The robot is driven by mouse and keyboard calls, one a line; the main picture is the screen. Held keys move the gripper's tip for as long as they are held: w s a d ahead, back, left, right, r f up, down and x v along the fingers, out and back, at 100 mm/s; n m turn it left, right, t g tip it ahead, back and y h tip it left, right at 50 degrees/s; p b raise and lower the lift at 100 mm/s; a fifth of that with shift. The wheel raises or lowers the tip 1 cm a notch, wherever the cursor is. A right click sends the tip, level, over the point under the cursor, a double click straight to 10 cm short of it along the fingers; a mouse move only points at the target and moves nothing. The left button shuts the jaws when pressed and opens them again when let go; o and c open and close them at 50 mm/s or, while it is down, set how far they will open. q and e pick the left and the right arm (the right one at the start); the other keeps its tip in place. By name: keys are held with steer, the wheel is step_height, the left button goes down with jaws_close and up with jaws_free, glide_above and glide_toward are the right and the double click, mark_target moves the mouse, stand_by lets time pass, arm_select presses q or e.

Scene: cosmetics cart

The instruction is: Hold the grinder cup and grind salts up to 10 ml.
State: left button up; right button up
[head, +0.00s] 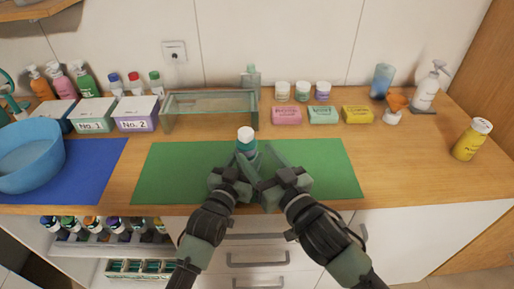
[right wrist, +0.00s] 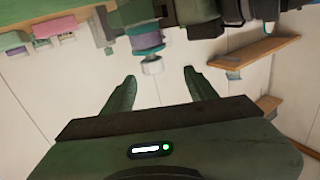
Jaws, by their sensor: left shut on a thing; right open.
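The grinder cup (head: 246,142), a small upright container with a white top and a teal body, is over the green mat (head: 320,170). My left gripper (head: 243,162) is shut on its lower part, which the fingers partly hide. My right gripper (head: 267,156) is open and empty, close to the cup's right side. In the right wrist view, which looks upside down, the cup (right wrist: 147,43) has a blue-purple band and a pale top. The top lies beyond the open fingers of my right gripper (right wrist: 160,74), toward the gap between them. No 10 ml mark is readable.
A glass shelf (head: 210,103) stands behind the mat. Boxes No. 1 (head: 95,116) and No. 2 (head: 137,114) and a blue bowl (head: 30,160) are left. Small jars and soap bars line the back. A yellow bottle (head: 472,139) is far right. The mat's right part is clear.

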mark_target(249, 139)
steer(key=s+a+r+m+g+y, duration=0.3)
steer(key=s+a+r+y, duration=0.1)
steer(key=s+a+y, duration=0.25)
step_height(249, 139, up, 6)
steer(key=s+d+m+t+y, duration=0.2)
steer(key=d+m+t, duration=0.1)
steer(key=m, duration=1.2)
steer(key=w+d+f+m+h, duration=0.3)
steer(key=f+m+h, duration=0.2)
steer(key=m, duration=0.4)
steer(key=w+d+f+m+h, duration=0.3)
steer(key=w+f+m+h, duration=0.15)
steer(key=m, duration=0.45)
steer(key=x, duration=0.5)
steer(key=a+x, duration=0.1)
steer(key=x, duration=0.4)
steer(key=shift+w+a, duration=0.15)
steer(key=shift+c, duration=0.3)
